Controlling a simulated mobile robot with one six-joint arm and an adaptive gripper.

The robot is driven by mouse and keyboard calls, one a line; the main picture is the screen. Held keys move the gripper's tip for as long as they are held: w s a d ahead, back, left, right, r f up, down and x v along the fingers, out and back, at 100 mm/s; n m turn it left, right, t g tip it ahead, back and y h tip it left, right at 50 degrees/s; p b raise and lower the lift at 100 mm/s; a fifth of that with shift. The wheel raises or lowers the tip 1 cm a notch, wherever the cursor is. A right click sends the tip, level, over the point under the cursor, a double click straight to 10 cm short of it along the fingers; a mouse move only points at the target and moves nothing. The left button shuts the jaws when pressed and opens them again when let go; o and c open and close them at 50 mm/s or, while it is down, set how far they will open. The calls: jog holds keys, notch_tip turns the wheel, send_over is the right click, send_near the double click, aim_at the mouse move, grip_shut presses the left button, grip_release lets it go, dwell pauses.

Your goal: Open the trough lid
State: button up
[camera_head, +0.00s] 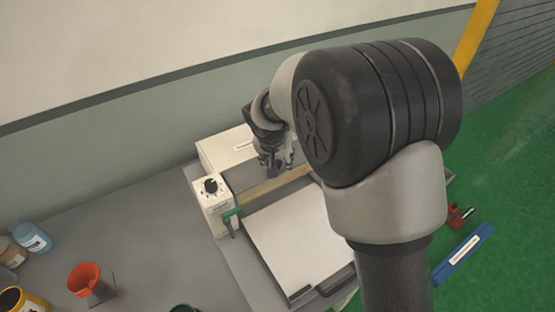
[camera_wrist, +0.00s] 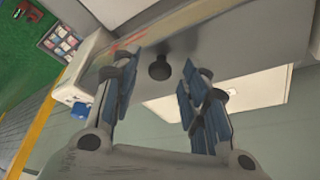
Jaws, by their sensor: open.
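A grey flat panel with a black round knob, which looks like the trough lid, lies across the machine in the wrist view (camera_wrist: 225,40). The black knob (camera_wrist: 159,67) shows between my two fingertips, and I cannot tell whether the fingers reach around it or stop short. My gripper (camera_wrist: 160,70) is open and empty. In the head view my gripper (camera_head: 274,163) points down over the grey panel (camera_head: 245,178); the knob is hidden there. The panel lies flat between a white box part (camera_head: 222,152) and a tan strip (camera_head: 270,190).
A white control box with a black dial (camera_head: 212,188) and green handle (camera_head: 232,212) stands left of the panel. A white sheet in a dark frame (camera_head: 295,235) lies in front. An orange funnel (camera_head: 84,278) and bottles (camera_head: 34,238) stand at left. My arm covers the right side.

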jog(key=shift+c, duration=0.5)
grip_shut()
